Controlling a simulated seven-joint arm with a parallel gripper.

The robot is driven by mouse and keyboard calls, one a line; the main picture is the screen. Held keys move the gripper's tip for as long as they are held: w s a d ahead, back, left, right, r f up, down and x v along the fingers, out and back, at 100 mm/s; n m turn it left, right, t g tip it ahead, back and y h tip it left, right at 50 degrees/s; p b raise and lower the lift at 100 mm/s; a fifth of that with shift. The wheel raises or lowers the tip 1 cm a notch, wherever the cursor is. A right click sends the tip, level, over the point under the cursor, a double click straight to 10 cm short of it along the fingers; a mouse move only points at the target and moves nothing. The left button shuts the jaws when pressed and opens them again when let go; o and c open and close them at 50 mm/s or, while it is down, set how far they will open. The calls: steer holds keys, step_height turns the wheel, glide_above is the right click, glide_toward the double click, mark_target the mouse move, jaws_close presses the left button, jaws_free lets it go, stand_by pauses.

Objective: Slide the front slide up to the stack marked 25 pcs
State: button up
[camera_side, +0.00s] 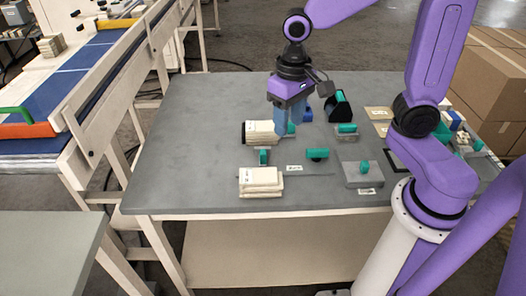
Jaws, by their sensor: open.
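A cream stack (261,181) lies at the front of the grey table (200,150). A second cream stack (262,132) lies behind it, with a dark piece at its left end. A grey plate with a teal knob (364,168), which looks like the front slide, sits to the right of the front stack, apart from it. A small white label (294,168) lies between the stacks and the plate; its print is too small to read. My gripper (290,128) is open, pointing down by the right end of the rear stack and partly hiding what is behind it.
More teal-handled pieces stand at the table's middle (317,154), behind the front stack (263,156) and farther back (346,129). A black upright piece (338,106) stands at the back. A conveyor (95,85) runs along the left. The table's left part is clear.

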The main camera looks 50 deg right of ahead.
mark_target(263, 152)
steer(key=w+d+m, duration=0.3)
steer(key=w+m, duration=0.6)
steer(key=w, duration=0.1)
step_height(263, 152, down, 18)
steer(key=shift+w+a+f, duration=0.1)
